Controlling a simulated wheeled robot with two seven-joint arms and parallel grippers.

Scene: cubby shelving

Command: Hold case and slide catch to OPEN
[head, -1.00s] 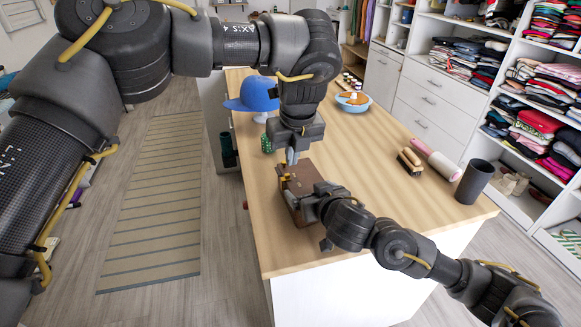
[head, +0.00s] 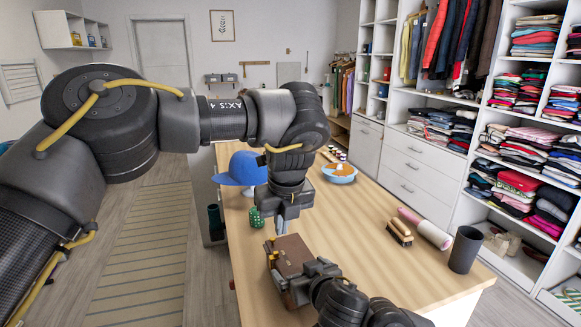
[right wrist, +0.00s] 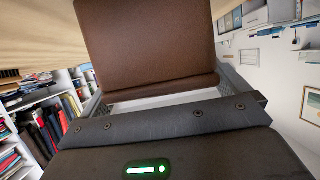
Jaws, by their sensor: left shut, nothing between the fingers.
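The brown case (head: 294,254) sits on the wooden table near its front left edge. A small light fitting, which may be the catch (head: 271,252), shows at the case's left side; its position is too small to read. My left gripper (head: 281,226) points down just above the case's far side; its fingers are shut and empty. Whether its tips touch the case is unclear. My right gripper (head: 297,287) is at the case's near right side. In the right wrist view, the case (right wrist: 150,45) fills the space between its fingers, which are shut on it.
On the table (head: 345,240) are a blue cap (head: 240,170), a small green cactus-like object (head: 256,218), a bowl (head: 339,174), a brush (head: 399,232), a pink-and-white roller (head: 425,228) and a dark cup (head: 465,250). The table's middle is clear.

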